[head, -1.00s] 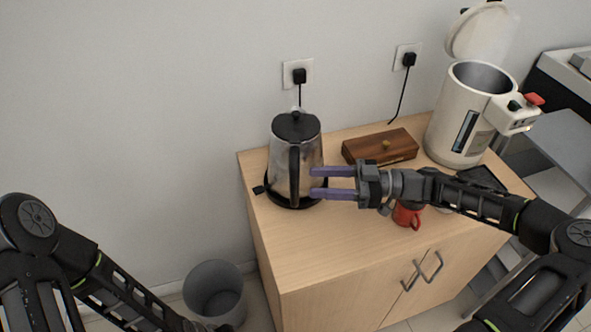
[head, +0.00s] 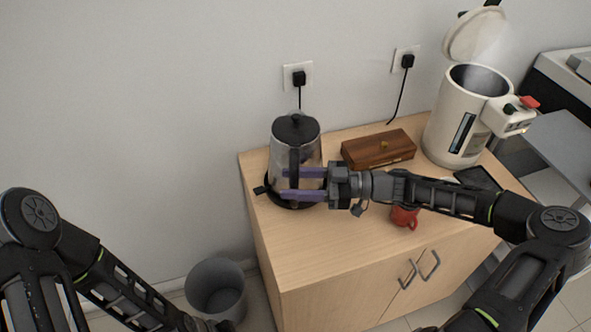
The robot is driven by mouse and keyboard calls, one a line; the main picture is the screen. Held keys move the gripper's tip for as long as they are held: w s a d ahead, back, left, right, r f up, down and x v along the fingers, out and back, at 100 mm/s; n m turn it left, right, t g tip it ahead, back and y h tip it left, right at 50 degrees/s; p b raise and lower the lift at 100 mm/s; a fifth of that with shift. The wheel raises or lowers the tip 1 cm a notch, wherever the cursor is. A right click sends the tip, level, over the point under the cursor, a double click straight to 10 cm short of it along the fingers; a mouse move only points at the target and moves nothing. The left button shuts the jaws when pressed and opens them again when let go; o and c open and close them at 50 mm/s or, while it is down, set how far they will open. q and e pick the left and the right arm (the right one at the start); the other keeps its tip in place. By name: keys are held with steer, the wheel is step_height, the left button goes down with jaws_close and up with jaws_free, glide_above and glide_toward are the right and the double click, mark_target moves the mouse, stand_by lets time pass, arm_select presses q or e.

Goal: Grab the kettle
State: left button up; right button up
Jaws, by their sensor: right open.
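The kettle (head: 308,147) is a silver body with a black lid and a black handle. It stands upright on its black base (head: 262,190) at the left end of the wooden cabinet. My right gripper (head: 284,183) comes in from the right and is open. Its two purple fingers reach across the front of the kettle, around the level of the handle's lower part, and hide some of it. I cannot tell whether they touch the handle. My left arm is at the lower left, and its gripper is not clearly visible.
A wooden box (head: 372,152) lies behind my right forearm. A red mug (head: 404,217) stands just below that arm. A large white water boiler (head: 450,125) with its lid up is at the right. A grey bin (head: 216,284) stands on the floor left of the cabinet (head: 300,255).

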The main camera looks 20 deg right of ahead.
steer(key=shift+c, duration=0.4)
jaws_close()
stand_by(0.4)
stand_by(0.8)
steer(key=shift+r, duration=0.1)
